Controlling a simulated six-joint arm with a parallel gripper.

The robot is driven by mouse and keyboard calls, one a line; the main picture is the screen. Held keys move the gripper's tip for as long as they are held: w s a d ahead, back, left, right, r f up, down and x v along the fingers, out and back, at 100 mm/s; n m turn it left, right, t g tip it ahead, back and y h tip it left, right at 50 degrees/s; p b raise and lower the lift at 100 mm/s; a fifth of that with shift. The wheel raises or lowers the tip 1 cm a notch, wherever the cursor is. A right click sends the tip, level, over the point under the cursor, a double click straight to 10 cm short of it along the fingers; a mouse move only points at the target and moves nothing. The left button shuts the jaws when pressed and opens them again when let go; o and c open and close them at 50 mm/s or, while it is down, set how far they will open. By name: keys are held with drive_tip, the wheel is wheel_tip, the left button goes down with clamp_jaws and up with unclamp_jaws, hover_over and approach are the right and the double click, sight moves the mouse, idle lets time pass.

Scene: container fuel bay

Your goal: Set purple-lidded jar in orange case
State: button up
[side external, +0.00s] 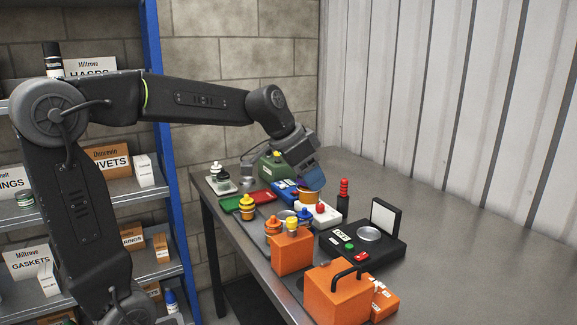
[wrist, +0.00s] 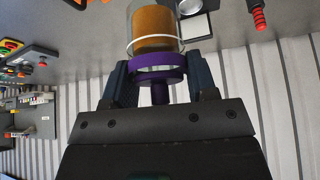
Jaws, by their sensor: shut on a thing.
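The purple-lidded jar (wrist: 155,30) is clear with amber-brown contents and a pale ring near its lid. My gripper (wrist: 160,75) is shut on its purple lid in the wrist view. In the side view the jar (side external: 309,196) hangs below my gripper (side external: 304,181), above the cluttered table; its lid is hidden by the fingers. An orange case (side external: 337,298) with a black handle stands at the near edge of the table, apart from the jar. A second orange box (side external: 291,254) stands behind it to the left. I cannot see inside either one.
The table's right side (side external: 470,245) is clear.

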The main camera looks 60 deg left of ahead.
drive_tip(key=shift+d+m, duration=0.4)
drive_tip(key=shift+d, duration=0.4)
drive_tip(key=shift+a+f, duration=0.2)
drive_tip(key=shift+f, duration=9.95)
